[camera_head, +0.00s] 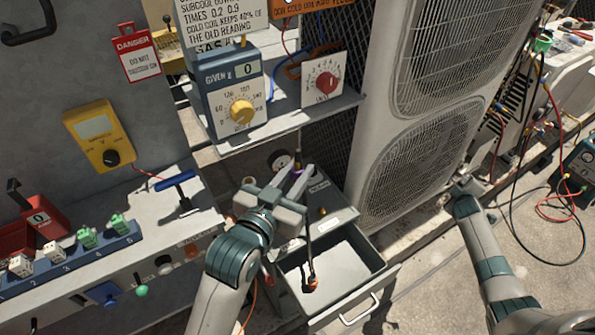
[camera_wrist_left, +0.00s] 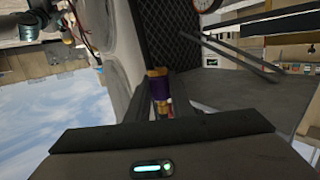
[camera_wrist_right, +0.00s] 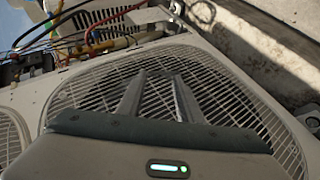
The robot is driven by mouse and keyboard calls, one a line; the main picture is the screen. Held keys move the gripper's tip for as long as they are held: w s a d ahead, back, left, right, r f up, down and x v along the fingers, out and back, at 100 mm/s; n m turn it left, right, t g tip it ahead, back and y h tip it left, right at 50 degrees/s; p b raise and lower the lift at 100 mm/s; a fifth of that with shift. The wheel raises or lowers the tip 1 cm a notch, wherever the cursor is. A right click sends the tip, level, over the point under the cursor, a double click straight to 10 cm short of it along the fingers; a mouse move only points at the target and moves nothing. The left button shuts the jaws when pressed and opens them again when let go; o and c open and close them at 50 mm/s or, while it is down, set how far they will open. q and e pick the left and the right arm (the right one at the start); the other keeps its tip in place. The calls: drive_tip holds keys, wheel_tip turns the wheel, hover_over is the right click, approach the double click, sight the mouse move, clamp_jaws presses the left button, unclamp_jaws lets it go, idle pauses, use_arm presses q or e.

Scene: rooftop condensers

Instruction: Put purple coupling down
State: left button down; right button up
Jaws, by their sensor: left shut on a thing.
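The purple coupling (camera_wrist_left: 158,88) has a purple middle band and brass-coloured ends, and it sits between the fingers of my left gripper (camera_wrist_left: 160,100) in the left wrist view. In the head view only a small purple bit of the coupling (camera_head: 297,172) shows at the fingertips. My left gripper (camera_head: 296,174) is shut on it, above the back of the grey drawer unit. Whether the coupling touches anything below is hidden. My right gripper (camera_wrist_right: 160,82) is open and empty in front of the condenser's fan grille in the right wrist view.
The condenser (camera_head: 420,150) stands to the right. A shelf (camera_head: 285,125) with dial boxes is behind. A bench (camera_head: 150,215) with a blue numbered rack (camera_head: 75,262) is at left.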

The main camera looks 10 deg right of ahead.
drive_tip(key=s+a+f+g+y, duration=0.2)
drive_tip(key=s+a+f, duration=0.9)
drive_tip(key=s+f, duration=0.2)
drive_tip(key=s+a+f+g+y, duration=0.2)
drive_tip(key=s+a+f, duration=0.8)
drive_tip(key=s+f, duration=0.25)
drive_tip(key=s+a+m+y, duration=0.1)
drive_tip(key=s+a, duration=0.2)
drive_tip(key=a, duration=0.6)
drive_tip(key=s+a+f+m+y, duration=0.1)
drive_tip(key=s+a+m+y, duration=0.1)
drive_tip(key=a, duration=0.7)
drive_tip(key=s+a+f+m+y, duration=0.1)
drive_tip(key=s+a, duration=0.4)
drive_tip(key=a, duration=0.4)
drive_tip(key=shift+a+f, duration=0.25)
drive_tip(key=shift+s+a, duration=0.1)
